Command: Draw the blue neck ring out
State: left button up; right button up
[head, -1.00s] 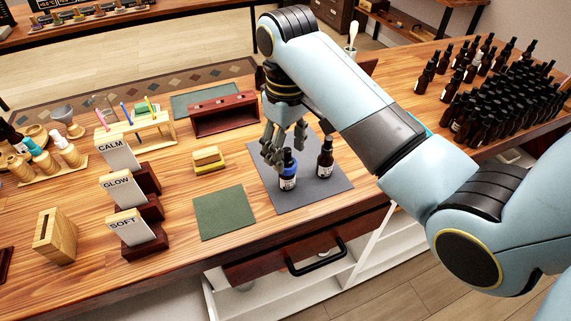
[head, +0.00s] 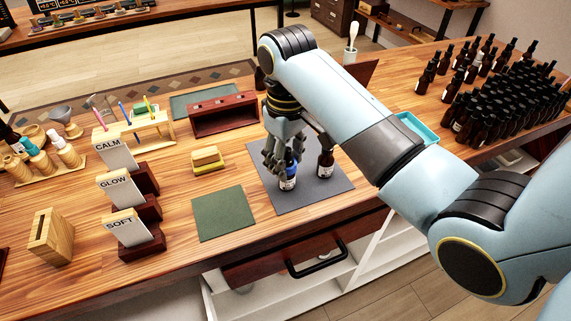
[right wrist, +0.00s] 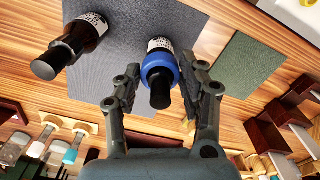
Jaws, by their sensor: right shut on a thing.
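A dark dropper bottle with a blue neck ring (head: 288,183) and a white label stands upright on the grey mat. In the right wrist view, its blue ring (right wrist: 158,66) and black top lie between the fingers. My right gripper (head: 281,160) has come down over this bottle from above and is shut on it, partly hiding its top in the head view. A second dark bottle (head: 325,165), with a black collar, stands just to the right on the same mat. It also shows in the right wrist view (right wrist: 72,46). My left gripper is not in view.
The grey mat (head: 322,190) has bare room in front. A green mat (head: 223,213) lies to its left. Card holders and a wooden rack (head: 150,130) stand further left. A red-brown stand (head: 222,114) is behind. Many dark bottles (head: 490,105) crowd the right.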

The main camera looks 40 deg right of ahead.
jog(key=c, duration=0.6)
jog(key=shift+c, duration=0.2)
jog(key=shift+r+p, duration=0.55)
jog(key=shift+r, duration=0.05)
